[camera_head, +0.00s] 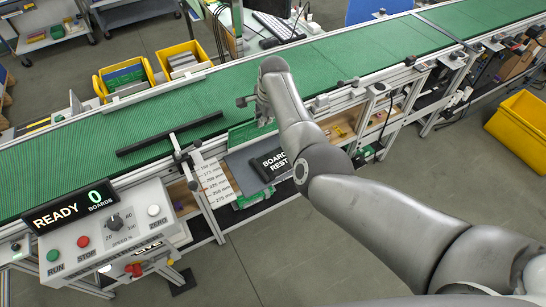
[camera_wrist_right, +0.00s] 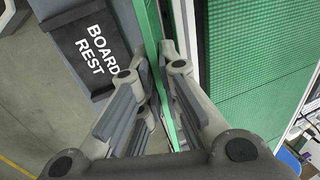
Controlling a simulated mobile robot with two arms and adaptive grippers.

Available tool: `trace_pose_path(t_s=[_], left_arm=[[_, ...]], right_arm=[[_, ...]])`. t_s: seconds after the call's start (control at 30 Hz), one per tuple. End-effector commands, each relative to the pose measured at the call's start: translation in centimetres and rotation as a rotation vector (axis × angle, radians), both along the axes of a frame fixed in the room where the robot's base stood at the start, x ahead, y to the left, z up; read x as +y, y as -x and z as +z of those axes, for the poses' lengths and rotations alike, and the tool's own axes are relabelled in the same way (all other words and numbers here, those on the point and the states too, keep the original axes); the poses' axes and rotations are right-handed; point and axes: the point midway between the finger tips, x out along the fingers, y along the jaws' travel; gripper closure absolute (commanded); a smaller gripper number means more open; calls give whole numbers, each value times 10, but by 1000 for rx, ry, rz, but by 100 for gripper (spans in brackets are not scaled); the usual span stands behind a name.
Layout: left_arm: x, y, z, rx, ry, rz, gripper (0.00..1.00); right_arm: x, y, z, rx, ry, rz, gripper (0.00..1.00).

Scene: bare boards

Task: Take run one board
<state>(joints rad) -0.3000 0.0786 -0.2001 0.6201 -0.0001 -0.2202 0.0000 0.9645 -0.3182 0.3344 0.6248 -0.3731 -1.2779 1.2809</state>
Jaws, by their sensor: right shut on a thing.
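A thin green board (camera_head: 243,133) is by the conveyor's near edge, just behind the board rest, partly hidden by my right gripper. In the wrist view the board (camera_wrist_right: 151,28) shows nearly edge-on between the fingers. My right gripper (camera_head: 264,112) is shut on it, and its fingers (camera_wrist_right: 165,85) also show in the wrist view. The dark board rest (camera_head: 240,168), labelled "BOARD REST", lies just in front, with nothing seen on it. The green conveyor belt (camera_head: 160,125) runs behind the gripper. My left gripper is not in view.
A control box (camera_head: 75,240) with run and stop buttons stands front left; its display (camera_head: 70,207) reads "READY 0 BOARDS". A black bar (camera_head: 170,134) crosses the belt. Yellow bins (camera_head: 125,78) stand behind the belt; another (camera_head: 520,132) is on the floor at right.

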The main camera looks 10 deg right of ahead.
Motion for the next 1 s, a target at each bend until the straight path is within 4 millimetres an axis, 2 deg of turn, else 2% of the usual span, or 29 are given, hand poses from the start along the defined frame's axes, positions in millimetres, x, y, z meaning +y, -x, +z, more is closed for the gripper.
trace_pose_path(t_s=[0.83, 0.87, 0.9, 1.0], left_arm=[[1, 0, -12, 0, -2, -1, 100], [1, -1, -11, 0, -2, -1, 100], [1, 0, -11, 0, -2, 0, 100], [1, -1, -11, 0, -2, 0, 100]], right_arm=[[0, 0, -16, -1, 1, 0, 100], [0, 0, -15, -1, 1, 0, 90], [-1, 0, -15, -1, 1, 0, 85], [-1, 0, -15, -1, 1, 0, 84]])
